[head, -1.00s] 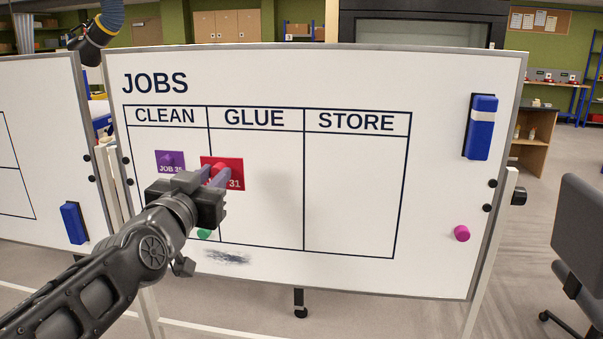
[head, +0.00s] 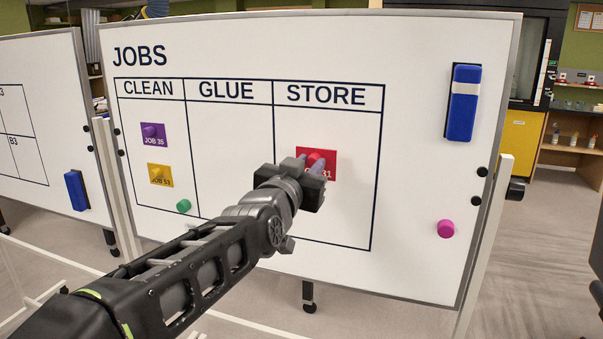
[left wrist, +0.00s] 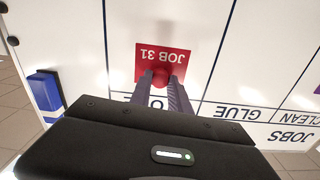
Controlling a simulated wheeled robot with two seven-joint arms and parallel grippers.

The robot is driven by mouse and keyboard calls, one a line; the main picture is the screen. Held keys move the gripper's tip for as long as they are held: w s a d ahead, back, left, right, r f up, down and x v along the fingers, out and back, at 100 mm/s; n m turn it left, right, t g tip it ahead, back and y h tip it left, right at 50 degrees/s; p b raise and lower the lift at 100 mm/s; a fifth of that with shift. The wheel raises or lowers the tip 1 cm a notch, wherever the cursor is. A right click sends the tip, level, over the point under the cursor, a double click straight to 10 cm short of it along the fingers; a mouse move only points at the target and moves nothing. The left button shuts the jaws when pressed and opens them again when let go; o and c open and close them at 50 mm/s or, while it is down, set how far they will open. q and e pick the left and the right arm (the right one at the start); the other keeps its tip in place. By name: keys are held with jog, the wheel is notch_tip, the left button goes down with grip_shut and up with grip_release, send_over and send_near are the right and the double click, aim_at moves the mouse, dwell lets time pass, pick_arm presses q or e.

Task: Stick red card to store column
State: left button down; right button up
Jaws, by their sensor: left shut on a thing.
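The red card (head: 329,158), marked JOB 31, is in front of the STORE column (head: 345,213) of the whiteboard in the head view. My left gripper (head: 314,160) is shut on the red knob of the card. In the left wrist view the red card (left wrist: 158,54) shows upside down, with the two fingertips (left wrist: 161,78) on either side of its round red knob. The card looks close to the board face. I cannot tell whether it touches. My right gripper is not in view.
A purple card (head: 154,135) and a yellow card (head: 159,174) are in the CLEAN column. A green magnet (head: 183,206) sits below them. A blue eraser (head: 462,103) and a pink magnet (head: 445,229) are on the right side. The GLUE column (head: 228,150) is bare.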

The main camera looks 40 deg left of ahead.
aim_at(316, 156)
pick_arm(q)
jog(key=shift+r, duration=0.1)
jog(key=shift+s+a, duration=0.1)
jog(key=shift+a, duration=0.05)
jog(key=shift+b, duration=0.45)
jog(key=shift+w+p, duration=0.3)
jog(key=shift+w, duration=0.05)
jog(key=shift+p+x, duration=0.7)
jog(key=shift+x, duration=1.75)
jog(key=shift+b, duration=0.3)
